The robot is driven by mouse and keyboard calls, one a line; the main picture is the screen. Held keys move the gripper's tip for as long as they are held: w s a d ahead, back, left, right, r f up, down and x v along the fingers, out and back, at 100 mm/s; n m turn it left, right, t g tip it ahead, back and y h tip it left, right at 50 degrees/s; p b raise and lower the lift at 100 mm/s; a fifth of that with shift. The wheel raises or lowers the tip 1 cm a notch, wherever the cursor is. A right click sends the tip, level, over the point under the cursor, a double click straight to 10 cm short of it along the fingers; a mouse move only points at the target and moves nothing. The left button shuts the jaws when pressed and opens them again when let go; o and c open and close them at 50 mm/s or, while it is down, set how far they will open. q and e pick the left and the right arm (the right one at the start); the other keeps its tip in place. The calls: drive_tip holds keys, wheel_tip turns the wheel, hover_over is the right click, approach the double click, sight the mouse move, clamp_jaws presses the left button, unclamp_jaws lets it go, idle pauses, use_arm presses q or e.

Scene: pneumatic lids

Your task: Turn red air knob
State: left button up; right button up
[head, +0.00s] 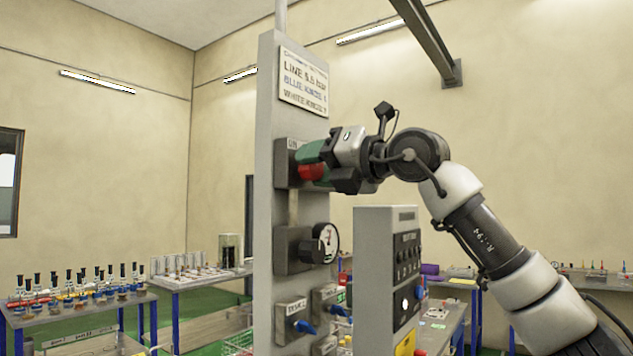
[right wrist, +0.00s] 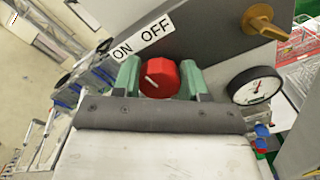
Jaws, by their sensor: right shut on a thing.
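The red air knob (head: 312,172) is on a grey plate high on a tall grey post (head: 265,120). In the right wrist view the knob (right wrist: 159,79) sits between two green fingertips, with a white mark on its face. A white label (right wrist: 142,37) reading "ON OFF" is beside it. My right gripper (head: 313,166) comes in from the right and is shut on the knob. Part of the knob is hidden by the fingers in the head view. My left gripper is not in view.
A round gauge (head: 328,242) is mounted below the knob, with blue-handled valves (head: 305,327) lower down. A sign (head: 304,82) hangs above. A grey control box (head: 374,270) stands right of the post, below my right arm. Tables with bottles (head: 75,290) stand at left.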

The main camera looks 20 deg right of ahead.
drive_tip(key=m+b, duration=0.1)
drive_tip(key=m, duration=0.1)
drive_tip(key=m+b, duration=0.2)
drive_tip(key=m, duration=0.1)
drive_tip(key=shift+d+f+m, duration=0.1)
drive_tip(key=shift+f+m, duration=0.15)
drive_tip(key=shift+m, duration=0.05)
drive_tip(key=m+b, duration=0.2)
drive_tip(key=m, duration=0.2)
drive_tip(key=shift+m, duration=0.3)
drive_tip(key=shift+b, duration=0.3)
drive_tip(key=o, duration=0.9)
drive_tip(key=shift+w, duration=0.1)
